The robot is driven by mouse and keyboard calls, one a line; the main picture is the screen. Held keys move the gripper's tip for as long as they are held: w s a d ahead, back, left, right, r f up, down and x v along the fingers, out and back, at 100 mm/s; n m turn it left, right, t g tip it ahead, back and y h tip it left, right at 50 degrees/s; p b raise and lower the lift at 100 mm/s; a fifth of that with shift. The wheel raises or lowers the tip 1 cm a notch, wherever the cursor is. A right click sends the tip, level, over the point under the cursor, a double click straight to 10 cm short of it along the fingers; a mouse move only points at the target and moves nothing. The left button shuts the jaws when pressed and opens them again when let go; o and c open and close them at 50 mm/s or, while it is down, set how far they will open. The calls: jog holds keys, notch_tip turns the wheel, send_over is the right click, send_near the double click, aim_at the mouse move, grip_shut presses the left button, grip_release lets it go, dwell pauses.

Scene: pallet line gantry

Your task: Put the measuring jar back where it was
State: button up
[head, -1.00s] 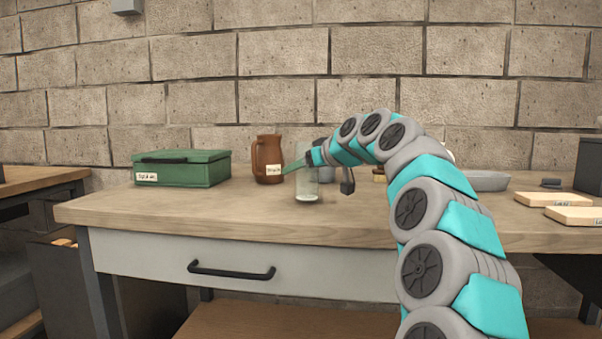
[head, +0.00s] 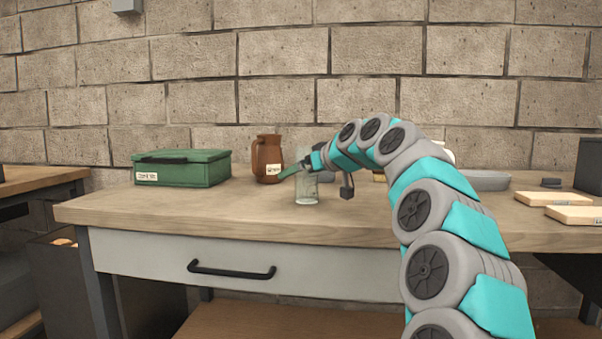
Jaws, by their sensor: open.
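The measuring jar (head: 307,192) is a clear glass cylinder standing upright near the front of the wooden workbench (head: 210,218).
A brown jug (head: 267,160) with a label stands behind and left of the jar. A green labelled box (head: 182,168) is farther left. A grey tray (head: 484,181) and wooden boards (head: 553,198) lie to the right. The bench front at left is clear.

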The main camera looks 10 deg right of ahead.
jog(key=shift+s+r, duration=0.1)
jog(key=shift+r, duration=0.05)
jog(key=v, duration=1.1)
jog(key=shift+s+d+r+b, duration=0.2)
jog(key=shift+s+b, duration=0.1)
jog(key=shift+s, duration=0.05)
